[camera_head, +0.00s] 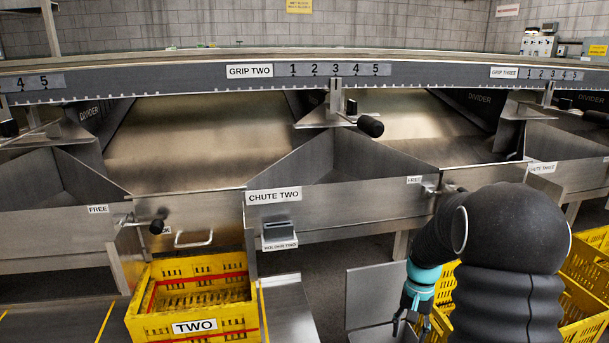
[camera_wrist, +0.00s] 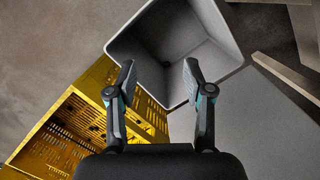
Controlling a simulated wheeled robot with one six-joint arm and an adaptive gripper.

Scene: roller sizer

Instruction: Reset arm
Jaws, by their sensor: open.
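My gripper (camera_wrist: 158,82) is open, with its two fingers spread apart and nothing between them in the wrist view. Past the fingertips is the inside of an empty grey bin (camera_wrist: 188,42); I cannot tell how far below it is. In the head view my gripper (camera_head: 405,326) points down at the lower right, partly cut off by the bottom edge. My dark arm hides part of the chute area behind it.
A yellow crate marked TWO (camera_head: 195,327) stands below the chutes at the left. More yellow crates (camera_head: 585,290) stand at the right, and a yellow crate (camera_wrist: 85,120) is left of my gripper. The CHUTE TWO hopper (camera_head: 330,205) and a black-knobbed lever (camera_head: 370,126) are ahead.

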